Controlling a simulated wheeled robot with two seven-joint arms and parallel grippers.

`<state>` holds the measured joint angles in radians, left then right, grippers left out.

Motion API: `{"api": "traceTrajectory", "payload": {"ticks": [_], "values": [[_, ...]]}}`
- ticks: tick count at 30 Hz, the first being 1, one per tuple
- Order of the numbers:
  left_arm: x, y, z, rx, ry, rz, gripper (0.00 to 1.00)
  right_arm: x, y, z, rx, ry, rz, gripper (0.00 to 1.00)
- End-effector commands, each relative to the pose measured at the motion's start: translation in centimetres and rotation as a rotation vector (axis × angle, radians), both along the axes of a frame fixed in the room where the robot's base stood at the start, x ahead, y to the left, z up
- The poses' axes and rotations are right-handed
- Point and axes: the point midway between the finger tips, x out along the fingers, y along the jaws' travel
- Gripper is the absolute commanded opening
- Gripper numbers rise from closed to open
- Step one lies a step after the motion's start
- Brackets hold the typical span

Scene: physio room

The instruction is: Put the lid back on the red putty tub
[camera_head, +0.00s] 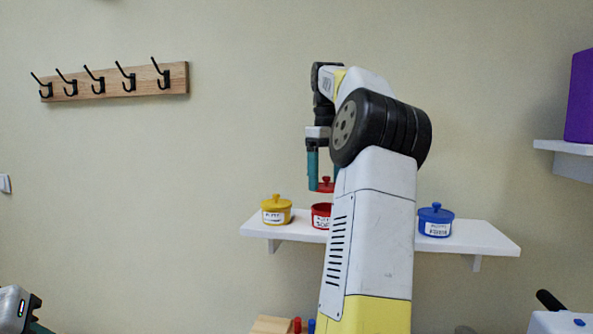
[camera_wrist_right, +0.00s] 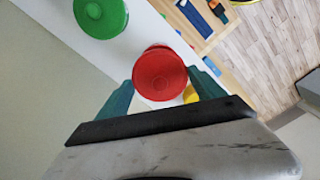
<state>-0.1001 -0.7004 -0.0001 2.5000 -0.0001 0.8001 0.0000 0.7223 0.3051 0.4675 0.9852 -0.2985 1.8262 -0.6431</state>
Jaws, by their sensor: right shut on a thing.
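The red lid (camera_head: 326,185), with a small knob on top, is held between the teal fingers of my right gripper (camera_head: 325,179). It shows as a red disc (camera_wrist_right: 160,73) between both fingers in the right wrist view. The open red putty tub (camera_head: 320,215) stands on the white shelf (camera_head: 483,236), partly hidden by my right arm. The lid hangs a little above the tub, with a gap between them.
On the shelf, a lidded yellow tub (camera_head: 276,211) stands left of the red tub, and a lidded blue tub (camera_head: 436,220) stands to the right. A green tub (camera_wrist_right: 101,15) shows in the wrist view. A hook rack (camera_head: 115,82) hangs on the wall.

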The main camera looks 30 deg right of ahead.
Motion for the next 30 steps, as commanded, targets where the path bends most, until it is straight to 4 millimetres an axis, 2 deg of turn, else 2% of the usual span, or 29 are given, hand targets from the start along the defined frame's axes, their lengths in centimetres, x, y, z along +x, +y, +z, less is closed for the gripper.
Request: {"api": "traceTrajectory", "payload": {"ticks": [6,13,30], "values": [[0.0,0.0,0.0,0.000,0.000,0.000,0.36,-0.1,-0.1,-2.2,-0.001,0.001,-0.002,0.40],[0.0,0.0,0.0,0.000,0.000,0.000,0.36,0.0,0.0,-3.7,-0.001,0.000,-0.001,0.40],[0.0,0.0,0.0,0.000,0.000,0.000,0.36,0.0,0.0,-4.3,-0.001,0.000,-0.001,0.40]]}}
